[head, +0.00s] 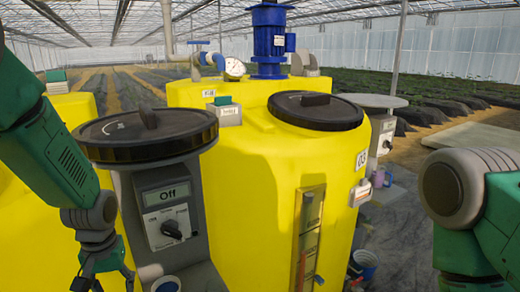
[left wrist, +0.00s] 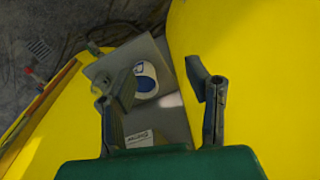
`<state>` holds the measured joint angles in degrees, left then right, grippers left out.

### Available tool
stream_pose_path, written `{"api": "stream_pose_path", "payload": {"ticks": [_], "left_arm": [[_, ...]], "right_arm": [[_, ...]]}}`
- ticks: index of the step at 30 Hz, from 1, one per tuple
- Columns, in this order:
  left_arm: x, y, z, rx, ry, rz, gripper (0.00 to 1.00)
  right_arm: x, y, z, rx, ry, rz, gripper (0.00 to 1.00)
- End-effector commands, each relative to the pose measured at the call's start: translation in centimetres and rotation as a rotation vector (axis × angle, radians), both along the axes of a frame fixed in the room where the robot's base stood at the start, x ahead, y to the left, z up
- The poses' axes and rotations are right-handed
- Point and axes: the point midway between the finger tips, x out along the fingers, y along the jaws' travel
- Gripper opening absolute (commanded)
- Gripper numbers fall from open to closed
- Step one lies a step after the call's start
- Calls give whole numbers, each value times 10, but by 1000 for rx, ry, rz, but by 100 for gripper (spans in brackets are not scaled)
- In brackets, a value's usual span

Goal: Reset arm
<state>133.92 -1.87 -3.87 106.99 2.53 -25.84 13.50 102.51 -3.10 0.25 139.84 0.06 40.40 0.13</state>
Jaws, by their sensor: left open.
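My left arm comes in from the left, and its gripper (head: 106,281) hangs low at the bottom edge, beside the grey control post (head: 188,270). In the left wrist view the two fingers of the left gripper (left wrist: 163,88) stand apart with nothing held between them. Beyond them lie a grey surface (left wrist: 175,122) and a round white and blue item (left wrist: 147,80), partly hidden by one finger. My right arm shows at the right edge as a grey and green joint; its gripper is outside the picture.
The control post carries a panel reading "Off" with a knob (head: 172,229), near a dark round lid (head: 147,133). A large yellow tank (head: 255,195) with a black lid (head: 315,110) fills the middle. A blue motor (head: 269,40) stands behind. Open floor (head: 405,225) lies right of the tank.

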Motion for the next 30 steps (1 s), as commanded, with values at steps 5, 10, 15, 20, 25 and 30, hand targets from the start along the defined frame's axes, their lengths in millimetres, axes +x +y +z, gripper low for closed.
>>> {"api": "stream_pose_path", "payload": {"ticks": [5,10,15,20,25,30], "left_arm": [[-75,-10,-131,8,14,-106,44],[-163,-21,-222,1,12,-215,44],[-242,-29,-270,-20,0,-305,44],[-275,-31,-282,-37,-17,-344,44],[-279,-29,-282,-41,-23,-351,44],[-278,-32,-280,-38,-24,-351,44]], "right_arm": [[0,1,-37,1,0,1,40],[0,1,-68,1,0,1,40],[-1,0,-92,0,0,0,40],[-1,0,-100,0,0,0,40],[-1,1,-100,0,0,1,40],[-1,1,-99,1,0,1,40]]}}
